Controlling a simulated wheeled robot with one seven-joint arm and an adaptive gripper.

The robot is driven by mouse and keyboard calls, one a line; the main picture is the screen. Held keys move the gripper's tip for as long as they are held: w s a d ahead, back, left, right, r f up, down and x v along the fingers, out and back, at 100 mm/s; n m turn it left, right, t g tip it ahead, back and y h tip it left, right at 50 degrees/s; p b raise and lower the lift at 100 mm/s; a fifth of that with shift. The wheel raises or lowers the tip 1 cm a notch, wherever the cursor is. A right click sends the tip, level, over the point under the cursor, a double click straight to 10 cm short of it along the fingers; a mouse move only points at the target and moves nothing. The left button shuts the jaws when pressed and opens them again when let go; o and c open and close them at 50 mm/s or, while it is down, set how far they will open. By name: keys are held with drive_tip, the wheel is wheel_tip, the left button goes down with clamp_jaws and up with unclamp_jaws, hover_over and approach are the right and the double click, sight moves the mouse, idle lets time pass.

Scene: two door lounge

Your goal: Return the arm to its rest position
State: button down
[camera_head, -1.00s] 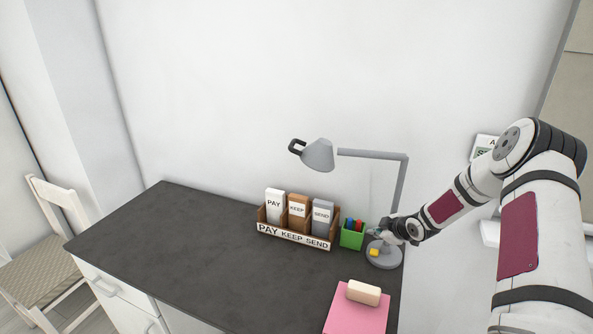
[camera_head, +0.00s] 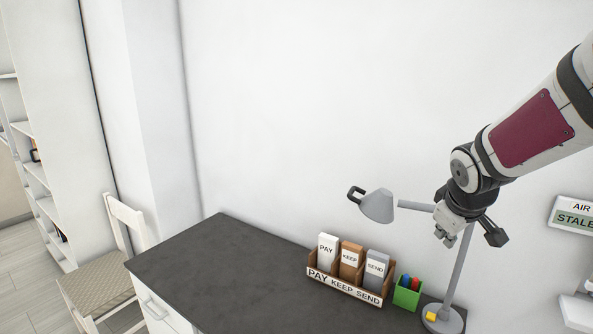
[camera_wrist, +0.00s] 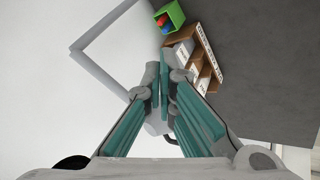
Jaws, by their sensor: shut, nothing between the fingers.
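My arm reaches in from the upper right in the head view. My gripper (camera_head: 462,222) is raised above the desk (camera_head: 225,262), in front of the lamp's grey arm (camera_head: 415,206) in the picture; whether it touches the lamp I cannot tell. In the wrist view my gripper (camera_wrist: 166,88) has its teal-padded fingers together at the tips, with nothing between them.
The grey desk lamp has a yellow button on its base (camera_head: 447,322). Beside it stand a green pen cup (camera_head: 407,294) and a wooden sorter (camera_head: 344,288) marked PAY, KEEP, SEND. A chair (camera_head: 120,262) is at left. A wall sign (camera_head: 575,215) is at right.

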drive_tip(key=s+a+r+m+y, duration=0.1)
drive_tip(key=s+a, duration=0.5)
drive_tip(key=s, duration=0.7)
drive_tip(key=s+a+r+m+y, duration=0.1)
drive_tip(key=s+a+r+m, duration=0.3)
drive_tip(key=s, duration=0.9)
drive_tip(key=shift+a+r+g+y, duration=0.4)
drive_tip(key=shift+a+r, duration=0.15)
drive_tip(key=shift+a, duration=0.55)
drive_tip(key=shift+s, duration=0.1)
